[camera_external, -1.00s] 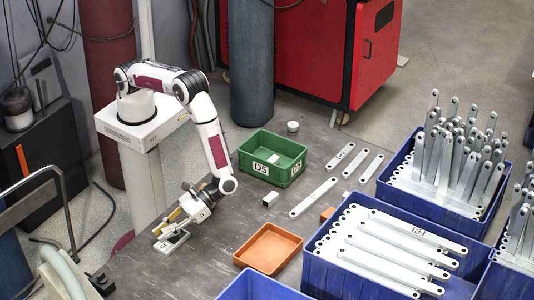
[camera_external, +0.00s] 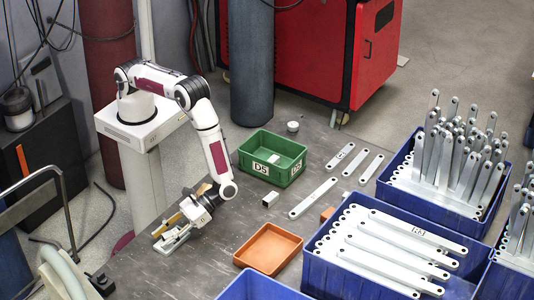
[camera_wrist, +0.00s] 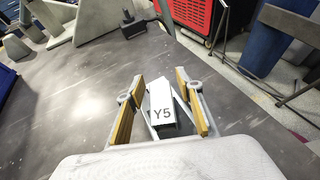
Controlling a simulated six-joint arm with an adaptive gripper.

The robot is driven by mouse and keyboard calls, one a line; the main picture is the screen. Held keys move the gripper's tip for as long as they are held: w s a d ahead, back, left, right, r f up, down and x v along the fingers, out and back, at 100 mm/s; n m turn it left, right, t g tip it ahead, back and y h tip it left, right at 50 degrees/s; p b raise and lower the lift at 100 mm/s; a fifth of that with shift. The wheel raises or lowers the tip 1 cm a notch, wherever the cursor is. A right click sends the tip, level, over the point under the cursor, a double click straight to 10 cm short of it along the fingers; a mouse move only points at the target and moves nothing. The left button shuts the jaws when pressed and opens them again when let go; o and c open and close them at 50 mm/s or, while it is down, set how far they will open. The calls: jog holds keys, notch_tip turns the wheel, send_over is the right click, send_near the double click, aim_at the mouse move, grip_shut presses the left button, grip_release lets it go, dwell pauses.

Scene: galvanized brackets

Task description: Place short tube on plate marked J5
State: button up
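A short light-grey block or tube marked Y5 (camera_wrist: 163,112) lies between the fingers of my gripper (camera_wrist: 160,108) in the wrist view. The fingers have wood-coloured pads, with a gap on each side of the piece, so my gripper is open around it. In the external view my gripper (camera_external: 173,228) is low over the light piece (camera_external: 172,243) at the table's left. Another small white tube (camera_external: 269,199) lies alone mid-table. A flat plate with a dark label (camera_external: 340,156) lies right of the green bin; its marking is unreadable. I see no legible J5.
A green bin marked D5 (camera_external: 258,151) and an orange tray (camera_external: 267,250) stand on the table. Bare plates (camera_external: 313,198) lie to the right. Blue crates (camera_external: 330,283) with long bars fill the right and front. Table between the gripper and orange tray is clear.

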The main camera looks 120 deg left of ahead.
jog(key=shift+r, duration=0.15)
jog(key=v, duration=1.2)
dwell(0.7)
